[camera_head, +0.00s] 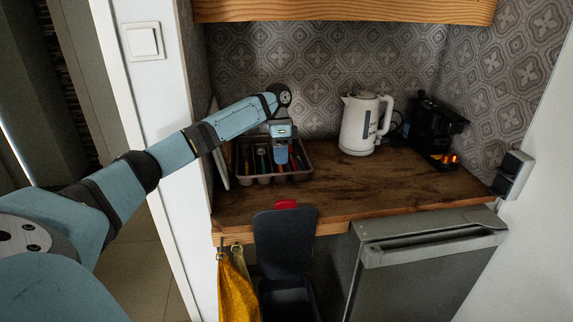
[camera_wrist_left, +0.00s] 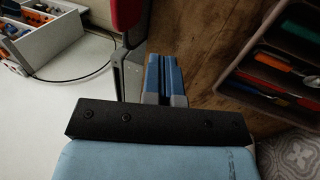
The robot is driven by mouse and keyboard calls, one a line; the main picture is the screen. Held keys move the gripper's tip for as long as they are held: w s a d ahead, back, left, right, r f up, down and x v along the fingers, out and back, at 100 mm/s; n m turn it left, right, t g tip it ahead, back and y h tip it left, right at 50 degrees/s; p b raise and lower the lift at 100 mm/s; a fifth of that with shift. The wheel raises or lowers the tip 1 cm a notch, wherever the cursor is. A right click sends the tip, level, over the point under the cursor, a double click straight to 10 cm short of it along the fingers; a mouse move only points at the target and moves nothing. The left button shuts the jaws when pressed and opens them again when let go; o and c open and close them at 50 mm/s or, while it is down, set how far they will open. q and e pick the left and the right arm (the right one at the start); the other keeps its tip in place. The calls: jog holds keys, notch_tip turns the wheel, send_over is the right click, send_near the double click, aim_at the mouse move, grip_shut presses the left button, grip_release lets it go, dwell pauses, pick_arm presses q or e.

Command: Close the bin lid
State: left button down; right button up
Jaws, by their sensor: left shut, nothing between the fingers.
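The bin (camera_head: 288,303) stands below the counter's front edge, partly cut off by the bottom of the head view. Its dark grey lid (camera_head: 285,245) stands upright, open, against the counter edge. A red piece (camera_head: 287,204) shows at the lid's top. My left gripper (camera_head: 281,158) points down over the cutlery tray at the back of the counter, behind and apart from the lid. Its blue fingers are shut and empty, and also show in the left wrist view (camera_wrist_left: 165,75). My right gripper is not in view.
The cutlery tray (camera_head: 244,179) lies below my left gripper. A white kettle (camera_head: 357,125) and a black coffee machine (camera_head: 435,130) stand to its right. Yellow cloth (camera_head: 236,290) hangs left of the bin; a grey fridge (camera_head: 410,270) stands right. The counter's front middle (camera_head: 370,190) is clear.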

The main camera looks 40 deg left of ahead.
pick_arm(q)
jog(key=s+d+f, duration=0.1)
jog(key=f, duration=0.1)
jog(key=s+d+f, duration=0.1)
jog(key=d+f, duration=0.1)
jog(key=f, duration=0.1)
jog(key=s+d+f, duration=0.1)
jog(key=f, duration=0.2)
jog(key=shift+s+d, duration=0.15)
jog(key=shift+s, duration=0.15)
jog(key=shift+s+d+f, duration=0.2)
jog(key=shift+s+d, duration=0.1)
jog(key=shift+d, duration=0.1)
